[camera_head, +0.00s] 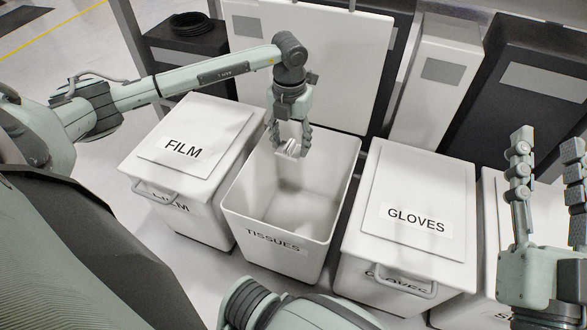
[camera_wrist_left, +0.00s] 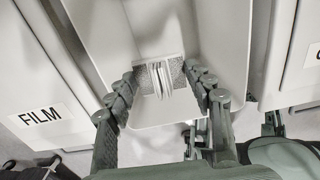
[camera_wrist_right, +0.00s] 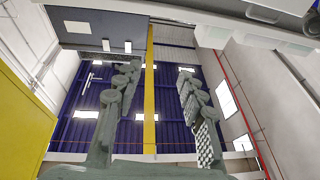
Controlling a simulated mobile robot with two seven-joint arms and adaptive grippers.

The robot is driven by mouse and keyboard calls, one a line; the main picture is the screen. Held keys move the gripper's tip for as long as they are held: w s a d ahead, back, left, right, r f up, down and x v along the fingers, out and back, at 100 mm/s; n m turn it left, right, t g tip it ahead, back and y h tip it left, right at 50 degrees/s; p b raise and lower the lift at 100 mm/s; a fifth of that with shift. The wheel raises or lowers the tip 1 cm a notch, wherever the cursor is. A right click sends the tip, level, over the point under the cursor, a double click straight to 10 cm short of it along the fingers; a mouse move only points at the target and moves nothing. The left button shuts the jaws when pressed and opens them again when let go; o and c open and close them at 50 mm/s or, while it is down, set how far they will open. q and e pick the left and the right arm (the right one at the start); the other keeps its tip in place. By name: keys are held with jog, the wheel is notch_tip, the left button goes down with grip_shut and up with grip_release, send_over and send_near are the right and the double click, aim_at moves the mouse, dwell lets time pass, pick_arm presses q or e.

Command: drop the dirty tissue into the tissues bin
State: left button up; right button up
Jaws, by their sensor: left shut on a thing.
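The tissues bin (camera_head: 277,245) is an open white bin lettered TISSUES, in the middle of the head view. Its inside looks empty. My left gripper (camera_head: 290,148) points down over the bin's opening. It is shut on a small crumpled white and grey tissue (camera_head: 291,149). In the left wrist view the tissue (camera_wrist_left: 160,77) sits between the fingertips, with the bin's pale inner walls behind it. My right gripper (camera_head: 549,170) is raised at the right edge of the head view. Its fingers point up and stand apart with nothing between them, as the right wrist view (camera_wrist_right: 155,90) also shows.
A closed bin lettered FILM (camera_head: 183,150) stands left of the tissues bin, and a closed one lettered GLOVES (camera_head: 410,205) stands right of it. Another white bin (camera_head: 494,240) is partly hidden at the right. White and dark panels (camera_head: 300,60) stand behind.

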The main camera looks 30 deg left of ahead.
pick_arm(q)
jog(key=shift+f+b, duration=0.6)
jog(key=shift+f, duration=0.5)
pick_arm(e)
jog(key=shift+s+d+r+t+y, duration=0.15)
jog(key=shift+s+r+t, duration=0.1)
jog(key=shift+r+t, duration=0.3)
jog(key=shift+s+d+r+t+y, duration=0.1)
jog(key=shift+s+d+r+t, duration=0.15)
jog(key=shift+r+t, duration=0.3)
jog(key=shift+s+d+r+t+y, duration=0.1)
jog(key=shift+s+r+t, duration=0.25)
jog(key=shift+r, duration=0.3)
jog(key=shift+w, duration=0.1)
pick_arm(q)
jog(key=o, duration=0.8)
jog(key=shift+c, duration=0.2)
notch_tip(320, 180, up, 12)
